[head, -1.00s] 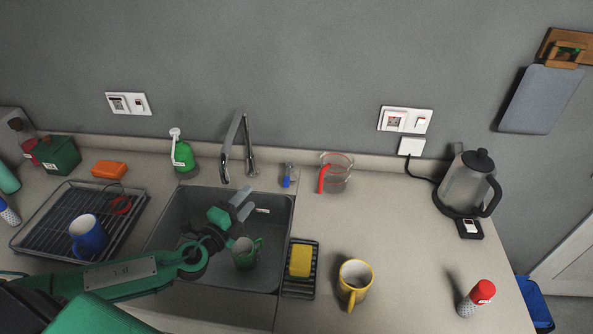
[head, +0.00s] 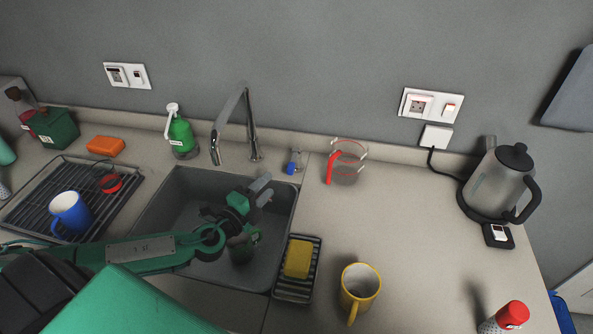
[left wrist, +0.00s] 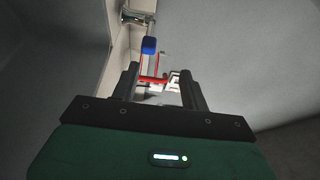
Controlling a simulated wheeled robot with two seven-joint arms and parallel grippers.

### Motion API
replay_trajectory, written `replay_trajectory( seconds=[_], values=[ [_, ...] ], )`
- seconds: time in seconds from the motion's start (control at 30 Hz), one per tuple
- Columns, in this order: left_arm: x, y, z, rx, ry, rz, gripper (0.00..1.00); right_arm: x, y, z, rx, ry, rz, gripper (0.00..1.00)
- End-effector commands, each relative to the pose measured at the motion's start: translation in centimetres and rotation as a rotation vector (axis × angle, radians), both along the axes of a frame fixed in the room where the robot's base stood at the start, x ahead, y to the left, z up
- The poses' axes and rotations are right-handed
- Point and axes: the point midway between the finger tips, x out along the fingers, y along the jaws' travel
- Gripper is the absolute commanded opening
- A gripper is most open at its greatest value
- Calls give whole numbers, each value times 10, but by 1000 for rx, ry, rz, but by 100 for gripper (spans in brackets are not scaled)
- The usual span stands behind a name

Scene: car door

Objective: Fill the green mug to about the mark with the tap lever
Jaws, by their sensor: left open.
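The green mug (head: 241,252) stands in the sink (head: 175,190), partly hidden by my left wrist. The tall metal tap (head: 247,120) rises behind the sink, its spout over the back edge. A small metal lever with a blue end (head: 292,165) stands on the counter right of the tap. My left gripper (head: 264,188) is over the sink, open and empty, its fingers toward the lever and apart from it. In the left wrist view the blue end (left wrist: 149,46) shows ahead, beyond the open fingers (left wrist: 160,85). My right gripper is out of view. I see no water running.
A red-handled measuring jug (head: 347,160) stands right of the lever. A yellow sponge (head: 298,258) on a rack and a yellow mug (head: 360,287) are right of the sink. A kettle (head: 502,182) is far right. A soap bottle (head: 181,135) is left of the tap.

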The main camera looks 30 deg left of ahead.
Motion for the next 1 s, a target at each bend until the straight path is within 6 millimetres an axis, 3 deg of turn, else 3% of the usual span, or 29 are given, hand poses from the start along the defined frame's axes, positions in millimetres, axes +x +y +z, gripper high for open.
replay_trajectory(
  seconds=[0.03,0.13,0.47,1.0],
  values=[
    [0,0,-13,0,0,0,45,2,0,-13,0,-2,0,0],
    [0,0,-20,0,0,0,45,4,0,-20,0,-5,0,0],
    [15,-2,-19,0,-2,1,45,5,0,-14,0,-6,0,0],
    [93,-13,-17,-1,-2,2,45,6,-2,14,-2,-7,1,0]
  ],
)
